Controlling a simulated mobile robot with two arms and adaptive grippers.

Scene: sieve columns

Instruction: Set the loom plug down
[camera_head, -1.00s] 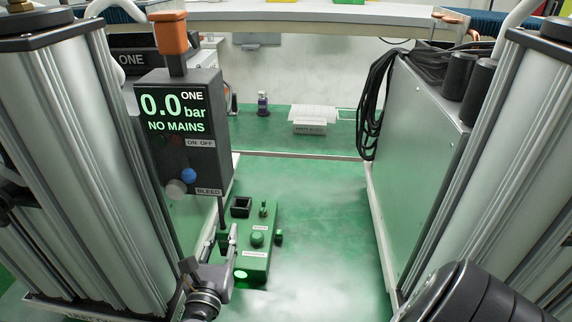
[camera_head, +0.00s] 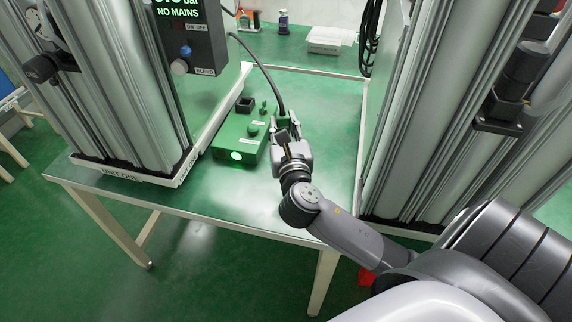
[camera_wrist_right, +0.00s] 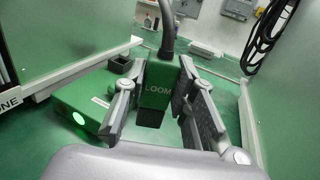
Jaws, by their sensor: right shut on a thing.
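My right gripper (camera_head: 286,128) is shut on the loom plug, a green block marked LOOM (camera_wrist_right: 158,82) that sits between its fingers in the right wrist view. A dark end shows at the plug's lower side, and a black cable (camera_head: 261,72) rises from the plug and curves left toward the gauge panel. In the head view the gripper is just right of a green box (camera_head: 226,142) on the green bench (camera_head: 318,165). I cannot tell whether the plug touches the bench. My left gripper is out of view.
The green box has a lit green lamp (camera_head: 236,156). Tall metal units flank the bench on both sides. Bench between gripper and right unit is clear.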

